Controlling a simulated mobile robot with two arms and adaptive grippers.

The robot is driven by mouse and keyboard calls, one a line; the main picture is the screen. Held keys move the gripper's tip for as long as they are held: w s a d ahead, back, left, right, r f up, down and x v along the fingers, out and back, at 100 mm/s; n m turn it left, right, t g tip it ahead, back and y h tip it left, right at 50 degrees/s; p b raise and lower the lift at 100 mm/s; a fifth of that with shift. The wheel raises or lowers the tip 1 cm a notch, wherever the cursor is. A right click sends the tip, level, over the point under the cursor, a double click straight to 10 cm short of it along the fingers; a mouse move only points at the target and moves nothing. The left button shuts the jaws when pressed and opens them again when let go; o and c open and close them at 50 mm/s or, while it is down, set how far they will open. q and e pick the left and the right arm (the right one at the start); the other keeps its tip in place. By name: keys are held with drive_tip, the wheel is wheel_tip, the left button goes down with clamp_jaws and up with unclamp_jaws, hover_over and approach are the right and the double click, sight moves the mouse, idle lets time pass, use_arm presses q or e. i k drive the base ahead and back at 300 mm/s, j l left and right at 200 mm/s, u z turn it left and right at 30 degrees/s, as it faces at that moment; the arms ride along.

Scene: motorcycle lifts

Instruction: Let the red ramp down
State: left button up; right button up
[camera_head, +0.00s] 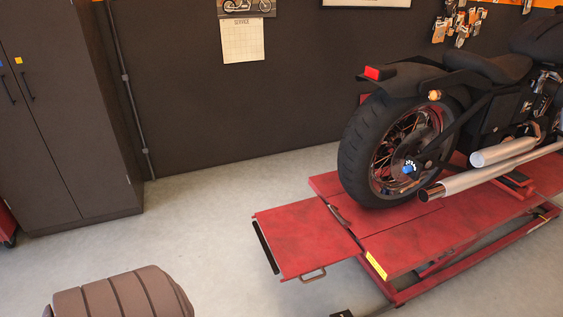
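The red ramp (300,242) is a flat panel at the left end of the red motorcycle lift (420,238). It sticks out to the left, roughly level with the lift's deck and raised off the floor. A dark strip runs along its left edge. A small handle (313,275) is on its near edge. A black motorcycle stands on the lift, its rear wheel (392,150) just beyond the ramp. Neither of my grippers is in view.
A dark cabinet (65,110) stands at the left against the dark wall. A brown ribbed padded seat (120,295) is at the lower left. Grey floor (200,225) is clear between the cabinet, seat and ramp. A small black item (342,313) lies at the bottom edge.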

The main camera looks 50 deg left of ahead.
sight(304, 237)
drive_tip(key=u, duration=1.15)
